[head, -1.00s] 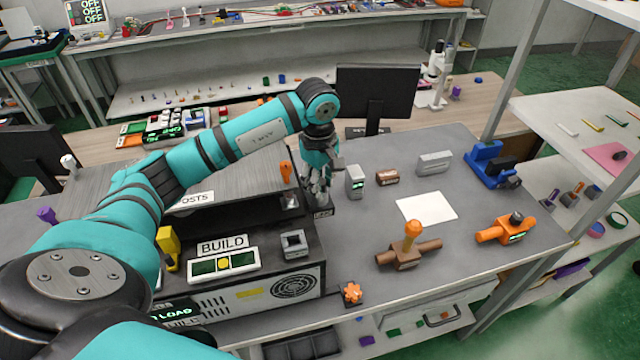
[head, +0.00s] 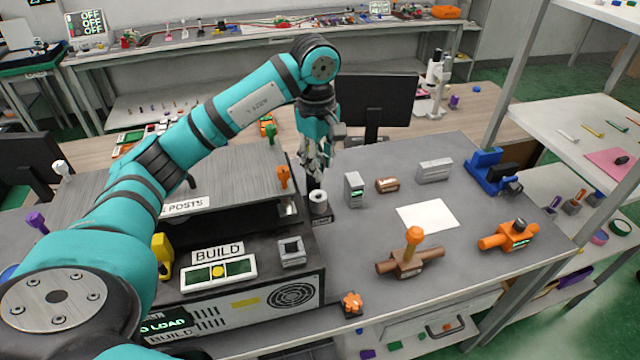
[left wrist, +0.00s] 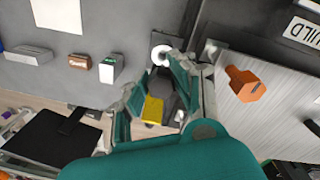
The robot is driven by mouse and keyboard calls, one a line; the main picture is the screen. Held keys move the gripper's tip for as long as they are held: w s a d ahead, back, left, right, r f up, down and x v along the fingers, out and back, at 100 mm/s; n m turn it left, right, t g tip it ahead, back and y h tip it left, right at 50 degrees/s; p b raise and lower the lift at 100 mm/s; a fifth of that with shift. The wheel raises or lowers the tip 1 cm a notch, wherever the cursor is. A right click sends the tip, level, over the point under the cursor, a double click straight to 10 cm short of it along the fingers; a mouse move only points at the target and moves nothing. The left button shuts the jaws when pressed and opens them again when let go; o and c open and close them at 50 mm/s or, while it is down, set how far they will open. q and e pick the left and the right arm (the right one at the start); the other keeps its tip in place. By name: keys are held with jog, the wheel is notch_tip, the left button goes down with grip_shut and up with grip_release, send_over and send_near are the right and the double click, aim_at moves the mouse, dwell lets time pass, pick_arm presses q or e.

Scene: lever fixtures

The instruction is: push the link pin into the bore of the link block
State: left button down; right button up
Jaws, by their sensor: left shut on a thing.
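My left gripper (head: 314,172) is shut on a dark piece with a yellow part, which I take to be the link pin (left wrist: 153,109). In the head view the fingers mostly hide it, and a dark lower end shows below them. The gripper is above a white ring-topped holder (head: 318,201), which also shows in the left wrist view (left wrist: 161,54). A grey block with a square opening (head: 292,252) sits on the dark console, apart from the gripper. I cannot tell for sure which piece is the link block. My right gripper is not in view.
An orange post (head: 283,177) stands left of the gripper. A white sheet (head: 427,216) lies flat on the grey table. A monitor (head: 375,100) is behind.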

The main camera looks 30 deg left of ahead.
pick_arm(q)
jog(key=shift+r+b, duration=0.3)
jog(key=shift+r, duration=0.6)
jog(key=shift+g+h, duration=0.4)
jog(key=shift+h, duration=0.1)
jog(key=shift+w+a+f+b, duration=0.15)
jog(key=shift+f+b, duration=0.45)
jog(key=shift+f, duration=0.6)
jog(key=shift+w+a+f+b, duration=0.1)
jog(key=shift+f+b, duration=0.5)
jog(key=shift+f, duration=0.55)
jog(key=shift+d+f+b, duration=0.1)
jog(key=shift+f+b, duration=1.6)
jog(key=shift+f, duration=0.6)
jog(key=c, duration=1)
grip_release()
jog(key=shift+r, duration=0.1)
jog(key=r, duration=0.7)
jog(key=a+r, duration=0.1)
jog(key=r, duration=0.3)
jog(key=shift+w+a+r, duration=0.1)
jog(key=shift+r, duration=0.25)
